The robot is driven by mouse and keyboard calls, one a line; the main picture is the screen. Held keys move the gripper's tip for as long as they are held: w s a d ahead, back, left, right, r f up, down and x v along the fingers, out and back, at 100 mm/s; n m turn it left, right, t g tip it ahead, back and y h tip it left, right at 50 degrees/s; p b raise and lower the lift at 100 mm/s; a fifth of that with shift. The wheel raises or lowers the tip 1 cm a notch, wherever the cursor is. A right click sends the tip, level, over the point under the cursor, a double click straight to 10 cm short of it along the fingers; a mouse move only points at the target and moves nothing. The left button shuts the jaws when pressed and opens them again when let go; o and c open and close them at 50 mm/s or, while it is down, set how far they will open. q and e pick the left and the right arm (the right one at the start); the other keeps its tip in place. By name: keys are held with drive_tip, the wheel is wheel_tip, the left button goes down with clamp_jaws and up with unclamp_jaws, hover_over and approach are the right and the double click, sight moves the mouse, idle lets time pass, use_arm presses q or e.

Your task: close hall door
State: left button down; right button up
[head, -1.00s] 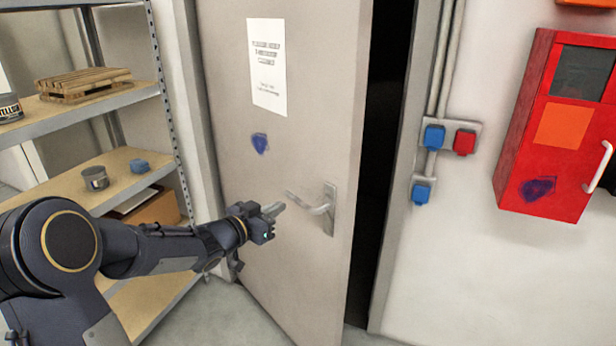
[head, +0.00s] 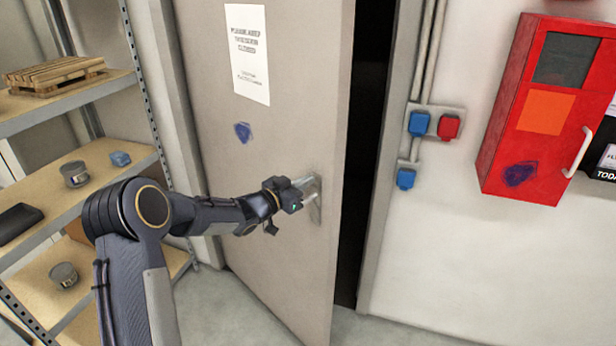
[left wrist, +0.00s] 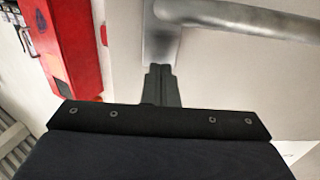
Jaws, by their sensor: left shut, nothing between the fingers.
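The hall door (head: 215,120) is a grey-beige panel standing ajar, with a dark gap (head: 362,150) along its right edge. Its metal lever handle (head: 314,196) is partly hidden behind my left gripper (head: 300,190). In the left wrist view the handle (left wrist: 235,18) runs across the top, and the closed fingers of my left gripper (left wrist: 161,82) point at its bend. The fingers are shut with nothing between them, at or very near the handle; I cannot tell whether they touch. My right gripper is not in view.
A metal shelf (head: 110,155) with a small pallet (head: 55,76) and several cans stands left of the door. A red cabinet (head: 540,130) and blue and red sockets (head: 433,123) are on the wall to the right. Bare floor (head: 235,305) shows below.

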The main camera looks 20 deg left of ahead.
use_arm(q)
drive_tip(key=shift+w+d, duration=0.3)
drive_tip(key=shift+w, duration=0.3)
